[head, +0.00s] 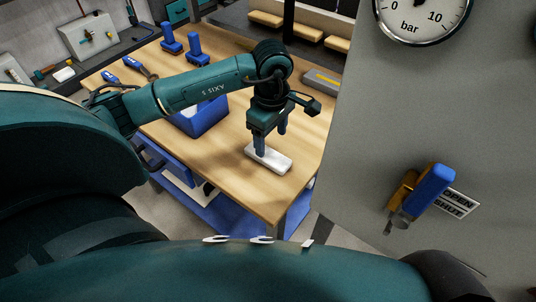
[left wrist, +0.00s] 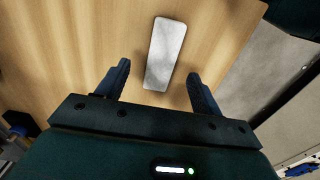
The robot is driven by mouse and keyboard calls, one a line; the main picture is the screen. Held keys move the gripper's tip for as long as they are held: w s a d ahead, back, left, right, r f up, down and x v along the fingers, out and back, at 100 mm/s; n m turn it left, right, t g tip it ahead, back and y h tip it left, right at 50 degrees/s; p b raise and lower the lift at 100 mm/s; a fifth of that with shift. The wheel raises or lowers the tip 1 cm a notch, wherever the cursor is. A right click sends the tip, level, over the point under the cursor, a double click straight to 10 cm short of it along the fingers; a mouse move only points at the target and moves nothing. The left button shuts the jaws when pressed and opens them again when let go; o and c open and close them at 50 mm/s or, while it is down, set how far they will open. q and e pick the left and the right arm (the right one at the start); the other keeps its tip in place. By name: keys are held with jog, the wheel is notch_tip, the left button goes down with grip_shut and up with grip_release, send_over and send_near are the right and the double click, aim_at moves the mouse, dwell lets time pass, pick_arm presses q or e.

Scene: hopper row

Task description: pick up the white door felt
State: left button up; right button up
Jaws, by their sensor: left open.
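The white door felt (head: 270,158) is a flat white block lying on the wooden table (head: 230,163) near its right front corner. In the left wrist view the felt (left wrist: 165,52) lies ahead of the fingertips, its near end reaching between them. My left gripper (head: 270,142) is open above the felt and points down. In the left wrist view its two blue fingers (left wrist: 160,75) stand on either side of the felt's near end with gaps. Whether the fingertips are at the felt's height I cannot tell. My right gripper is not in view.
A blue bin (head: 205,118) stands behind my left forearm. Blue-handled tools (head: 197,48) and a grey box (head: 322,82) are on the table. A grey panel with a gauge (head: 422,18) and a blue-handled valve (head: 430,190) rises at the right.

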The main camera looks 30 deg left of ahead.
aim_at(270, 155)
pick_arm(q)
jog(key=f, duration=0.2)
jog(key=f+p, duration=0.1)
jog(key=f, duration=0.1)
jog(key=shift+s+a+f, duration=0.1)
jog(key=shift+s, duration=0.2)
jog(key=shift+f, duration=0.6)
jog(key=shift+c, duration=0.5)
jog(key=shift+w, duration=0.1)
jog(key=c, duration=1)
jog(key=shift+o, duration=0.2)
